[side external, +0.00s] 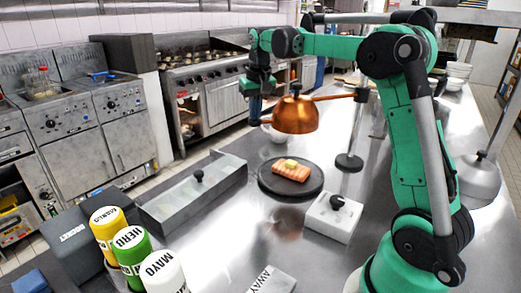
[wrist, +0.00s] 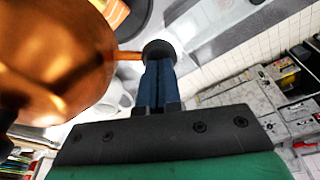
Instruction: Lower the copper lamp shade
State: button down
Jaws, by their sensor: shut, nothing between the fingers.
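My gripper (side external: 254,118) points down just left of the shade. Its blue fingers (wrist: 158,65) are shut with nothing between them, and their tips overlap the knob in the picture. I cannot tell whether they touch it.
Salmon (side external: 293,173) lies on the plate. A grey lidded tray (side external: 195,200) is to its left, a white box with a black knob (side external: 333,217) is in front, and several sauce bottles (side external: 130,252) stand at front left.

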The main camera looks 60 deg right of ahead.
aim_at(256, 126)
jog(key=shift+f, duration=2.15)
jog(key=shift+r, duration=4.55)
jog(key=shift+a, duration=0.35)
jog(key=s+a+f+n+t, duration=0.2)
jog(key=s+a, duration=0.4)
jog(key=a, duration=0.3)
jog(key=s+a+f+n+t+y, duration=0.1)
jog(key=s+a+f+n+t, duration=0.2)
jog(key=s+a+f, duration=0.3)
jog(key=a+f+n, duration=0.1)
jog(key=a, duration=0.2)
jog(key=shift+s+f, duration=0.15)
jog(key=shift+s, duration=0.25)
jog(key=c, duration=1.5)
grip_release()
